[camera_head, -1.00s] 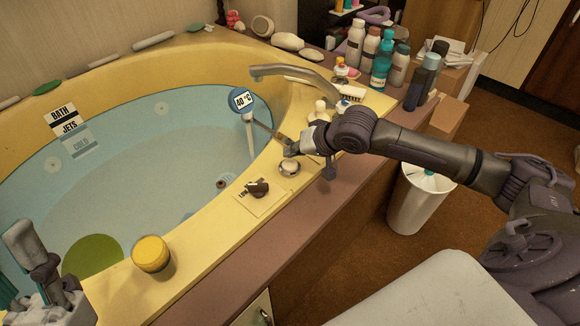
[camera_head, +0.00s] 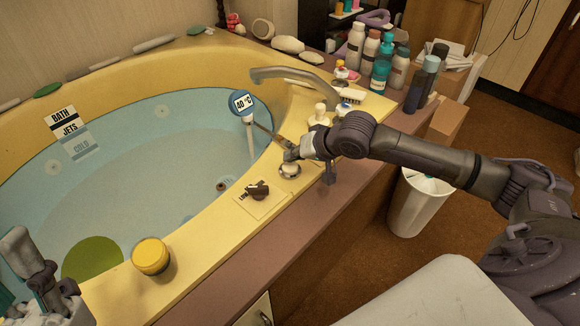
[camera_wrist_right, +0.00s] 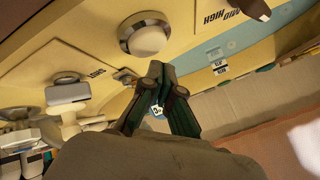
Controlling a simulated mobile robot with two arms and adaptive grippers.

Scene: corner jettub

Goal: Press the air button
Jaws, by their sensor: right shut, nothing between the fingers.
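The air button (camera_head: 290,170), a white dome in a chrome ring, is on the yellow tub rim between the dark dial and the tap. It shows large in the right wrist view (camera_wrist_right: 146,40). My right gripper (camera_head: 289,155) is shut and empty, its tips just above the button's far side. In the right wrist view the shut fingers (camera_wrist_right: 160,74) lie below the button in the picture; whether they touch it I cannot tell. My left gripper (camera_head: 32,265) is partly in view at the lower left; its fingers are unclear.
Several bottles (camera_head: 384,62) stand behind my right arm. A white bin (camera_head: 418,205) is on the floor.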

